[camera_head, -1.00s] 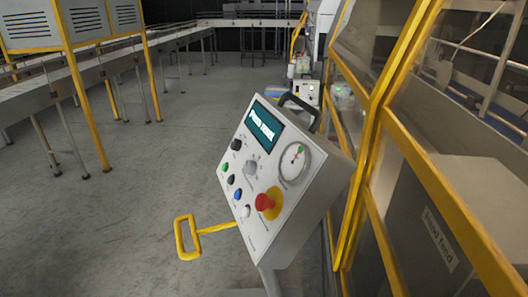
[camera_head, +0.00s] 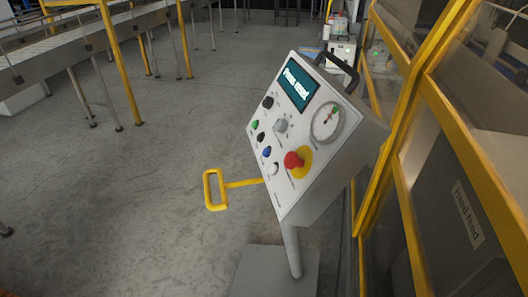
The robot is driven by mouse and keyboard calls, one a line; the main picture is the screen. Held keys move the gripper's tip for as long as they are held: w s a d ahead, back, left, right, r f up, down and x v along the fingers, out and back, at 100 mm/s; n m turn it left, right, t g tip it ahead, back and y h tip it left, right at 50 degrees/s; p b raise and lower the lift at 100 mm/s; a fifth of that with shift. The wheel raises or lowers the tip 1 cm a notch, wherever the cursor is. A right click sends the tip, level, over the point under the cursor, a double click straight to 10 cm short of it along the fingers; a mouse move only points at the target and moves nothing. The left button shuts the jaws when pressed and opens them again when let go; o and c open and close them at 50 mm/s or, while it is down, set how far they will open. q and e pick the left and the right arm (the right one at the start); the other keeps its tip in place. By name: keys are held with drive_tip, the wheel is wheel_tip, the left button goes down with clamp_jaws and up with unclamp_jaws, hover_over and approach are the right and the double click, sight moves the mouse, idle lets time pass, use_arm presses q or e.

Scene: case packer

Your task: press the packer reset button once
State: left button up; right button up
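The packer control panel (camera_head: 290,190) is a tilted pale-grey box on a post, right of centre in the head view. Its screen (camera_head: 299,83) shows white text on teal that appears to read "Press reset". Down its left side are a black knob (camera_head: 268,102), a green button (camera_head: 255,125), a black button (camera_head: 261,138), a blue button (camera_head: 266,152) and a white button (camera_head: 273,168). A grey selector (camera_head: 282,124), a round gauge (camera_head: 327,121) and a red mushroom button (camera_head: 293,160) on yellow sit beside them. Button labels are too small to read. Neither gripper is in view.
A yellow handle loop (camera_head: 213,189) sticks out left of the panel. The yellow-framed packer enclosure (camera_head: 405,110) stands close on the right. A conveyor (camera_head: 75,45) runs along the upper left. The grey floor (camera_head: 120,215) left of the panel is clear.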

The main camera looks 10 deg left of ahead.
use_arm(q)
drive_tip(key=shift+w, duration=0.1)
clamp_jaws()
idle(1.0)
